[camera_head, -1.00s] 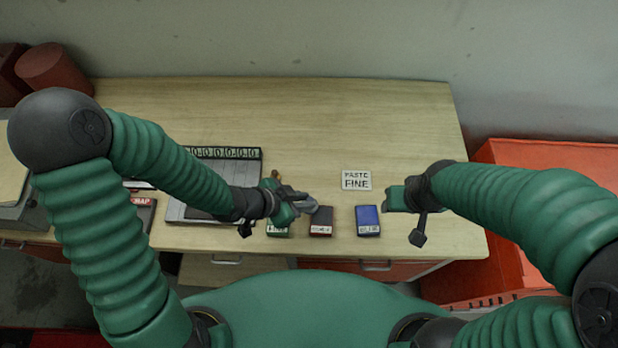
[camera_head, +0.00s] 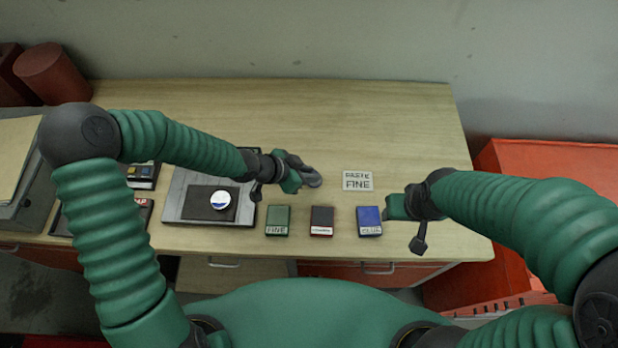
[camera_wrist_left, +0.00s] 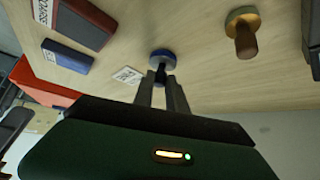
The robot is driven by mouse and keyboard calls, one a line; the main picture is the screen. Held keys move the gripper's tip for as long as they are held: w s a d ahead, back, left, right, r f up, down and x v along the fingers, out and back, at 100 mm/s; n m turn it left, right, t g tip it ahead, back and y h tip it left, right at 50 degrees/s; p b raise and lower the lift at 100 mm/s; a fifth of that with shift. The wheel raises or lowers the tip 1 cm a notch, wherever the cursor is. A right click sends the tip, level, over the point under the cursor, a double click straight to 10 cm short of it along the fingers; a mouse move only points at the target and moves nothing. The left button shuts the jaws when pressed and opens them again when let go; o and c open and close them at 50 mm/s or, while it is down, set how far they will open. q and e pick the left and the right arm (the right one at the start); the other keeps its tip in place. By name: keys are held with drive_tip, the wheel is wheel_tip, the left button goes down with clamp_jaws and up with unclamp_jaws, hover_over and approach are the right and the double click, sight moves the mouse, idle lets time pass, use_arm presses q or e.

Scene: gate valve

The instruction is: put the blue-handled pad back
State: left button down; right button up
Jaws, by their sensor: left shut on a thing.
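My left gripper (camera_head: 303,174) is over the middle of the bench, behind the green and red boxes. It is shut on a small round pad (camera_head: 314,181). In the left wrist view the held pad (camera_wrist_left: 162,56) shows a blue round part and a dark part between the fingertips; I cannot tell its handle colour in the head view. A wooden-handled pad (camera_wrist_left: 243,35) stands on the bench in the left wrist view. My right gripper (camera_head: 400,205) is at the right, beside the blue box; its fingers are not clear.
A green box (camera_head: 278,220), a red box (camera_head: 321,221) and a blue box (camera_head: 368,221) line the front edge. A card reading FINE (camera_head: 357,181) lies behind them. A grey tray (camera_head: 178,196) holds a dark plate with a white-and-blue disc (camera_head: 220,200). The bench's back is clear.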

use_arm(q)
drive_tip(key=shift+w+f, duration=0.15)
drive_tip(key=shift+f, duration=0.1)
drive_tip(key=c, duration=1.3)
unclamp_jaws()
drive_tip(key=shift+d, duration=0.1)
drive_tip(key=shift+c, duration=0.2)
use_arm(e)
drive_tip(key=shift+w+d+f, duration=0.1)
drive_tip(key=shift+w+f, duration=0.05)
drive_tip(key=shift+f, duration=0.1)
use_arm(q)
drive_tip(key=shift+p, duration=0.3)
drive_tip(key=p+v, duration=0.4)
drive_tip(key=v, duration=0.8)
drive_tip(key=shift+a, duration=0.3)
use_arm(e)
drive_tip(key=v, duration=0.2)
drive_tip(key=w+v, duration=0.1)
drive_tip(key=v, duration=0.1)
drive_tip(key=shift+s+r, duration=0.1)
drive_tip(key=shift+r, duration=0.2)
